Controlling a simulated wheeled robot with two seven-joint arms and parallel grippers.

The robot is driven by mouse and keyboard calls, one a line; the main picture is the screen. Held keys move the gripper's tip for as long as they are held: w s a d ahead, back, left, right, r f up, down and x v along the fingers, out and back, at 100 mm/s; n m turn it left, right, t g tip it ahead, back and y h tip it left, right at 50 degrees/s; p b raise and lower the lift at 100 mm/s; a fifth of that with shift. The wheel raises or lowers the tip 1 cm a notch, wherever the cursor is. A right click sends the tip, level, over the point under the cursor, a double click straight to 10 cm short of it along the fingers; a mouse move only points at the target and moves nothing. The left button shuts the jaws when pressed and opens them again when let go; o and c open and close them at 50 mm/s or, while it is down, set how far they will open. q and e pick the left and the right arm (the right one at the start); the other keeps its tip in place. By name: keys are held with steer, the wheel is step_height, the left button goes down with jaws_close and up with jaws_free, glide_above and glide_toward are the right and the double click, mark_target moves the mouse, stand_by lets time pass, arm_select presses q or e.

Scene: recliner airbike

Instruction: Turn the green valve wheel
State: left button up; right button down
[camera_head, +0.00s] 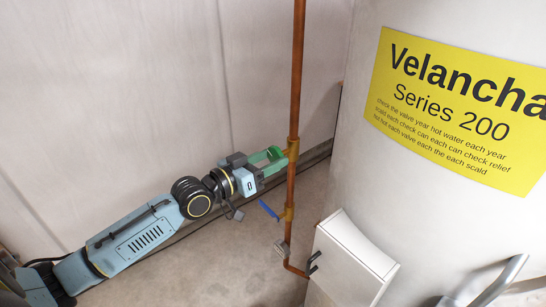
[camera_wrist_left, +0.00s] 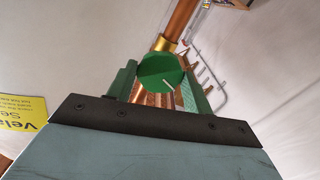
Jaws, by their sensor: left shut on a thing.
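The green valve wheel (camera_wrist_left: 160,72) shows in the left wrist view as a faceted green disc with a short pale line on its face. It sits in front of the copper pipe (camera_wrist_left: 180,22). My left gripper (camera_head: 273,156) reaches in from the left and is shut on the wheel, with a green finger on either side of it. In the head view the green fingers and the wheel blend together, next to the brass fitting (camera_head: 292,150) on the upright copper pipe (camera_head: 297,70). My right gripper is not in view.
A blue lever handle (camera_head: 269,210) sticks out from the pipe below the wheel. A white box (camera_head: 352,262) with a dark handle stands close right of the pipe. A large pale unit with a yellow Velancha sign (camera_head: 455,105) fills the right. A pale wall lies behind my arm.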

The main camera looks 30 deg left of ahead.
arm_select(q)
steer(key=n, duration=0.3)
stand_by(0.4)
steer(key=n, duration=0.3)
steer(key=shift+n, duration=0.4)
steer(key=o, duration=0.5)
steer(key=shift+c, duration=0.2)
steer(key=shift+s, duration=0.1)
steer(key=shift+v, duration=2.45)
